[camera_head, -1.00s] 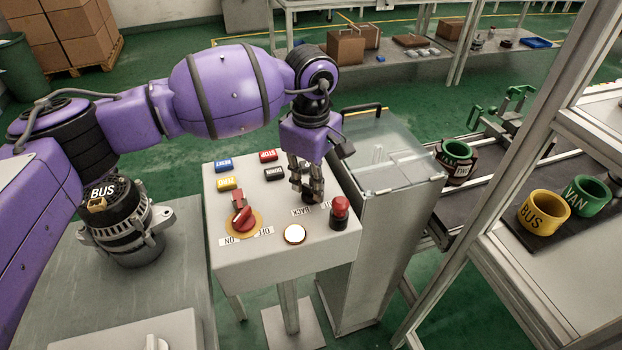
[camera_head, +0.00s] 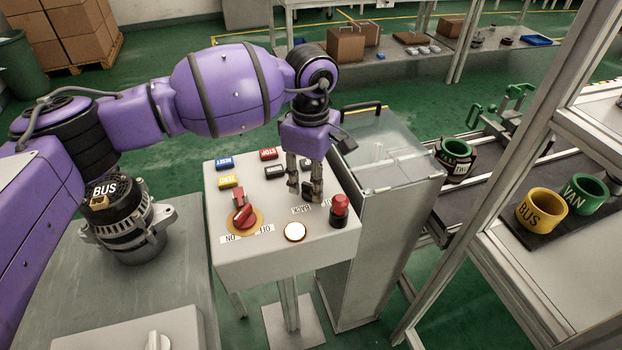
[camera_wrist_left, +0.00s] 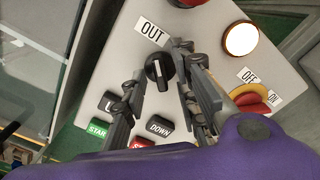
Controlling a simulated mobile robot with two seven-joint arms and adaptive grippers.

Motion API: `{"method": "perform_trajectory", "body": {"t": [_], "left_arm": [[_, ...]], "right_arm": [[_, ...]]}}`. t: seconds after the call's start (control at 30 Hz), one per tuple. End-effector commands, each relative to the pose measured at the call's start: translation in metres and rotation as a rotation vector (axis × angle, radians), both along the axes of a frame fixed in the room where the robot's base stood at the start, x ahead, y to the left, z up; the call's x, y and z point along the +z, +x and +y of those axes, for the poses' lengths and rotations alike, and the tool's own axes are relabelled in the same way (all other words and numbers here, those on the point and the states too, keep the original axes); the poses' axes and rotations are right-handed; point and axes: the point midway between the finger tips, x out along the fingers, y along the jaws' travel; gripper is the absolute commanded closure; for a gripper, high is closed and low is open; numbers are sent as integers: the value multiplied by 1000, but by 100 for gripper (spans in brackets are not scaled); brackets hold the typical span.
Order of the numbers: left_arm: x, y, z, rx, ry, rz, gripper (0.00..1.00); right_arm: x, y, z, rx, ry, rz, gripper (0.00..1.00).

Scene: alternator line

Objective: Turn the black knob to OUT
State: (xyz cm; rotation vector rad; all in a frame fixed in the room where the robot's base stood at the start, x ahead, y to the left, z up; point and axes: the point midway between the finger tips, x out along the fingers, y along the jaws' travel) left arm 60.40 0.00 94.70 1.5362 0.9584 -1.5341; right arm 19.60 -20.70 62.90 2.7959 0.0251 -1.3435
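The black knob (camera_wrist_left: 159,72) sits on the grey control panel (camera_head: 335,232), with a small white mark on its ridge. The white OUT label (camera_wrist_left: 152,33) lies just above it in the left wrist view. I cannot tell surely which label the mark points to. My left gripper (camera_head: 305,196) points down over the knob. Its fingers (camera_wrist_left: 158,66) stand on both sides of the knob, open, with narrow gaps seeming to remain. My right gripper is not in view.
Close by on the panel are a red mushroom button (camera_head: 339,204), a lit white button (camera_head: 295,232), a red rotary switch (camera_head: 243,216) and several coloured push buttons. A glass-topped cabinet (camera_head: 390,170) stands at right. An alternator (camera_head: 130,225) sits on the left table.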

Motion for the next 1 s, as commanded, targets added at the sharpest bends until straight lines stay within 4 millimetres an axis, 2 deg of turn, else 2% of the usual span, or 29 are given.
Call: {"method": "perform_trajectory", "body": {"t": [0.27,0.37,0.8,1.0], "left_arm": [[1,0,0,-2,-1,0,71],[8,0,0,-2,-1,0,71],[94,0,0,-1,0,-2,71],[116,0,0,0,0,0,71]], "right_arm": [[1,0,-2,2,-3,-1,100],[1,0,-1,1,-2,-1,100],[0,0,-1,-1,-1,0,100],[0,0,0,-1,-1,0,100]]}}
